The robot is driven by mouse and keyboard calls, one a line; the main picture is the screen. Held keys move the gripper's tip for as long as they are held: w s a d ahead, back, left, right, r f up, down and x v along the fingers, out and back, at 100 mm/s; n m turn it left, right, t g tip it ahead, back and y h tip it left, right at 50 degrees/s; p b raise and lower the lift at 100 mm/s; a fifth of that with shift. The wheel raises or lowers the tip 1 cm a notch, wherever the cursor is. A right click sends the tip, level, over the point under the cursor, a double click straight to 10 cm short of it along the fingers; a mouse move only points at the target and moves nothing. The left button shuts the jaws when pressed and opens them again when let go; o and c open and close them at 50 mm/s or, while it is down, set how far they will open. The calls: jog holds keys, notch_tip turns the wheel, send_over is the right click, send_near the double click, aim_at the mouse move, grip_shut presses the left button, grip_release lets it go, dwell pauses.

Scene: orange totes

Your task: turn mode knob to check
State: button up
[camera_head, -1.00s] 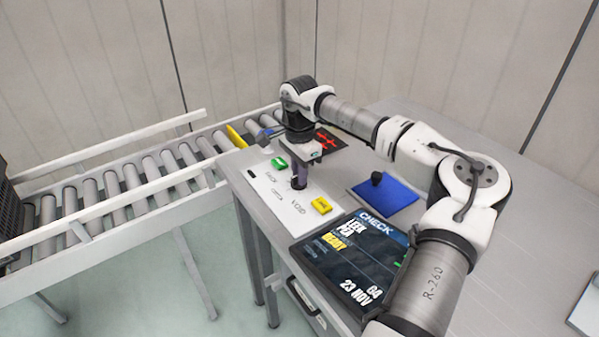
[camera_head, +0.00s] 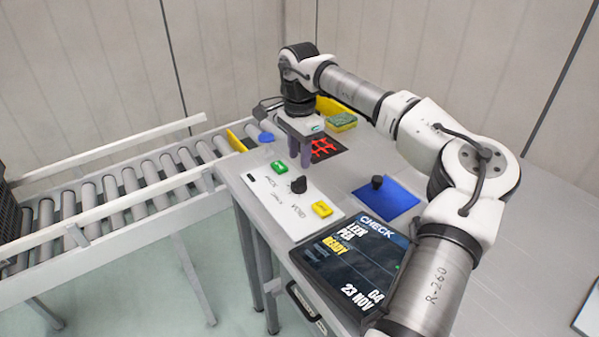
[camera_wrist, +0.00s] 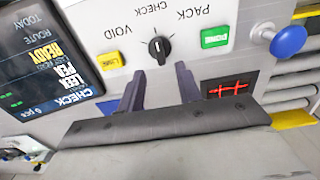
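The black mode knob (camera_head: 299,185) stands on a white panel (camera_head: 268,190) at the table's edge. In the wrist view the knob (camera_wrist: 158,47) has its white pointer line aimed toward the CHECK label, between PACK and VOID. The screen (camera_head: 352,262) reads CHECK at its top, with READY in yellow. My gripper (camera_head: 300,163) is raised behind the knob, apart from it. In the wrist view its two fingers (camera_wrist: 160,70) are spread, with nothing between them.
A green button (camera_head: 279,167) and a yellow button (camera_head: 321,208) flank the knob. A blue pad with a black knob-topped object (camera_head: 377,182) lies to the right. A black mat with red marks (camera_head: 325,148), a sponge (camera_head: 342,121) and a roller conveyor (camera_head: 130,190) are behind and left.

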aim_at(299, 178)
notch_tip(299, 178, up, 7)
dwell(0.3)
jog(key=shift+f, duration=0.1)
